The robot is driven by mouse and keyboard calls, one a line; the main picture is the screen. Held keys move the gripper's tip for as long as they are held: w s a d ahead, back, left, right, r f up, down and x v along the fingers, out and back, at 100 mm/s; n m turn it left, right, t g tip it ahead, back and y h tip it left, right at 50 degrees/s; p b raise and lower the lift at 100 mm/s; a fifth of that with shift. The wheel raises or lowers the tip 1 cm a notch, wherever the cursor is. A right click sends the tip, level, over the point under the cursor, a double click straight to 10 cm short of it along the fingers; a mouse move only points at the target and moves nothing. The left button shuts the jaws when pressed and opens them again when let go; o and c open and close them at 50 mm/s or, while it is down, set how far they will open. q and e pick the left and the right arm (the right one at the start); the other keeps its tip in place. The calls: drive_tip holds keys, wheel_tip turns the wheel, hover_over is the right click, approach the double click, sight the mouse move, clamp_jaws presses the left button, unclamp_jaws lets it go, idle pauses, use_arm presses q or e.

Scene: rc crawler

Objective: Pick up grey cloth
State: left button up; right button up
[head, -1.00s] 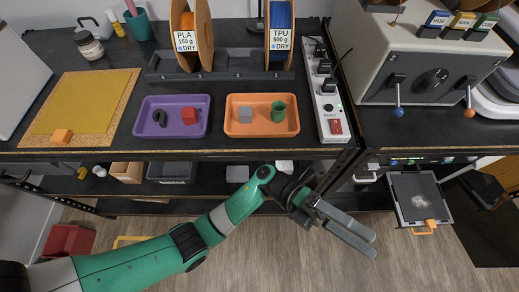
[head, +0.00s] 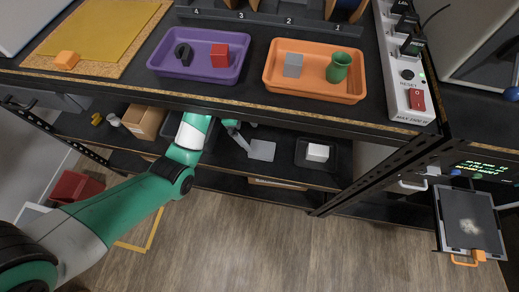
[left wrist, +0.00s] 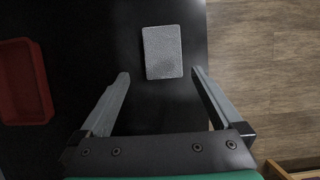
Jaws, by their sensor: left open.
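The grey cloth (head: 262,150) lies flat on the black lower shelf (head: 215,162), under the bench top, in the head view. In the left wrist view the grey cloth (left wrist: 162,52) is a small textured rectangle on a dark surface, ahead of the fingers. My left gripper (left wrist: 161,74) is open and empty there, with the cloth centred between and just beyond its fingertips. In the head view my left gripper (head: 238,138) reaches in under the bench edge beside the cloth, partly hidden. My right gripper is not in view.
Above, the bench top holds a purple tray (head: 160,68) and an orange tray (head: 315,93). On the lower shelf, a dark bin (head: 308,163) with a white block stands right of the cloth. A red container (left wrist: 22,80) shows at left in the wrist view.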

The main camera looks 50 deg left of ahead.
sight(262, 148)
use_arm(q)
drive_tip(key=b+x, duration=0.1)
drive_tip(key=x, duration=0.1)
drive_tip(key=b+x, duration=0.1)
drive_tip(key=x, duration=0.2)
drive_tip(key=b+x, duration=0.2)
drive_tip(key=shift+s+d+f, duration=0.2)
drive_tip(key=shift+d+f, duration=0.1)
drive_tip(key=shift+d, duration=0.15)
drive_tip(key=shift+r, duration=0.1)
drive_tip(key=c, duration=1.2)
drive_tip(key=shift+r+p, duration=0.5)
drive_tip(key=shift+r, duration=0.15)
drive_tip(key=shift+s+d+r, duration=0.1)
drive_tip(key=shift+r, duration=0.15)
drive_tip(key=shift+s+d+f+p, duration=0.1)
drive_tip(key=shift+s+d+p, duration=0.85)
drive_tip(key=shift+s+d, duration=1.15)
drive_tip(key=shift+s+d+p, duration=1)
drive_tip(key=shift+s+d, duration=0.45)
drive_tip(key=shift+s, duration=1.1)
drive_tip(key=shift+s+d+f+p, duration=0.1)
drive_tip(key=shift+s+d+p, duration=0.85)
drive_tip(key=shift+s+d, duration=1.15)
